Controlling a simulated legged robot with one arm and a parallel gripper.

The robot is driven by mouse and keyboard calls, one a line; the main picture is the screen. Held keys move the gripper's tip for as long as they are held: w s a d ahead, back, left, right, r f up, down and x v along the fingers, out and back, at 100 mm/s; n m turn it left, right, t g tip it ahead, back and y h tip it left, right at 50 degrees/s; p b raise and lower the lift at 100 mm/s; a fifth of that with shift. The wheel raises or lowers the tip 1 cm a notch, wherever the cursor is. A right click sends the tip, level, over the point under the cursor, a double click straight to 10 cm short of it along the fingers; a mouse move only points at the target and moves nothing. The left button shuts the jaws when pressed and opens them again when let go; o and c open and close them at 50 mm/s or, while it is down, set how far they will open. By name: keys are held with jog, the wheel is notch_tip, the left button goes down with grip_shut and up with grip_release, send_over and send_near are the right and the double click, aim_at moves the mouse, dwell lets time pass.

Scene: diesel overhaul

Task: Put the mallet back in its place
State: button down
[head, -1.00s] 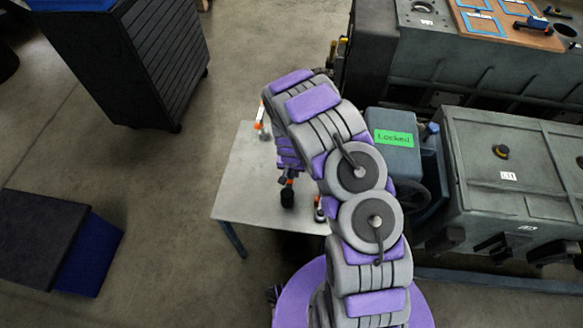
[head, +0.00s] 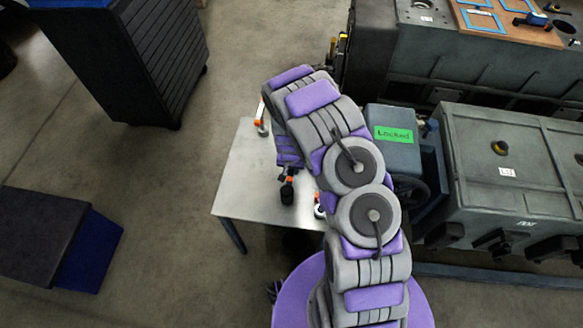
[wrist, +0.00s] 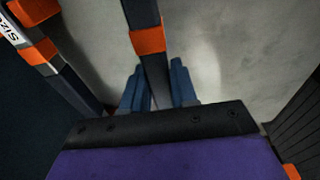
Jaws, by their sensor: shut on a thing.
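My gripper (wrist: 156,88) has its two blue fingers shut on a dark handle with an orange band (wrist: 149,40). This appears to be the mallet's handle. In the head view my arm hides most of the gripper. A black head with an orange collar, apparently the mallet (head: 287,195), shows just below my arm's end, over the pale table (head: 243,190). I cannot tell whether it touches the table.
An orange-banded tool (head: 262,122) is at the table's far edge, and another (head: 319,208) is beside my arm. A dark cabinet (head: 130,65) stands behind left. A grey machine with a green "Locked" label (head: 394,135) is close on the right. A board with blue outlines (head: 482,22) lies at top right.

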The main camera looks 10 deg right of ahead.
jog(key=shift+f, duration=0.1)
jog(key=shift+f+b, duration=0.35)
jog(key=shift+f, duration=0.6)
jog(key=c, duration=0.8)
grip_release()
jog(key=shift+s+a+r+p, duration=0.15)
jog(key=shift+s+r+p, duration=0.25)
jog(key=shift+r, duration=2.45)
jog(key=shift+s+a+r+p, duration=0.2)
jog(key=shift+r+p, duration=0.4)
jog(key=shift+r, duration=2.3)
jog(key=shift+s+a+r+p, duration=0.1)
jog(key=shift+s+r+p, duration=0.3)
jog(key=shift+r, duration=2.45)
jog(key=shift+w, duration=0.1)
